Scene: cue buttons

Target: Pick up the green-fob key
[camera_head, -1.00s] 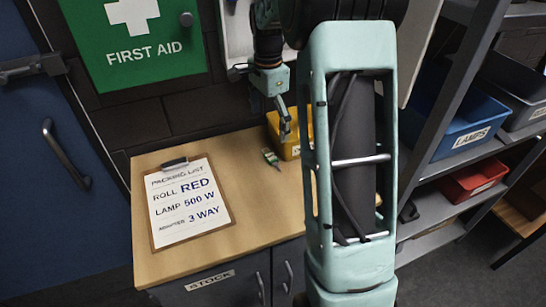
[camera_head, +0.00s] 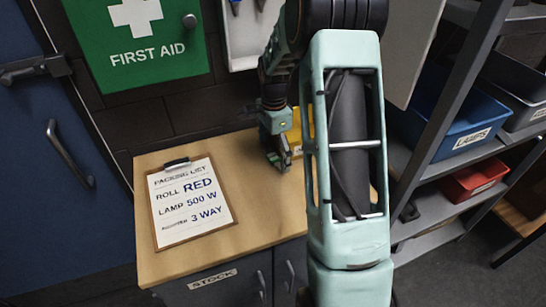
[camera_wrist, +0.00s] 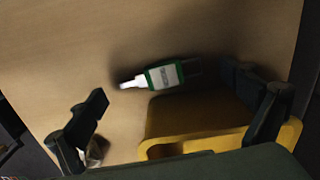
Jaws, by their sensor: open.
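The green-fob key (camera_wrist: 163,77) lies on the wooden counter top in the wrist view. Its fob is green with a pale label, and a white tip points left. My gripper (camera_wrist: 170,88) is open, its two dark fingers apart on either side of the key, with nothing held. In the head view my gripper (camera_head: 279,160) points down, low over the counter (camera_head: 230,165), beside the yellow bin. There the gripper mostly hides the key. I cannot tell whether the fingertips touch the counter.
A yellow bin (camera_head: 295,135) stands close behind the gripper; its rim (camera_wrist: 290,133) shows near the right finger. A clipboard with a packing list (camera_head: 190,205) lies on the left of the counter. A shelf with a blue bin (camera_head: 455,128) and a red bin (camera_head: 470,181) stands right.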

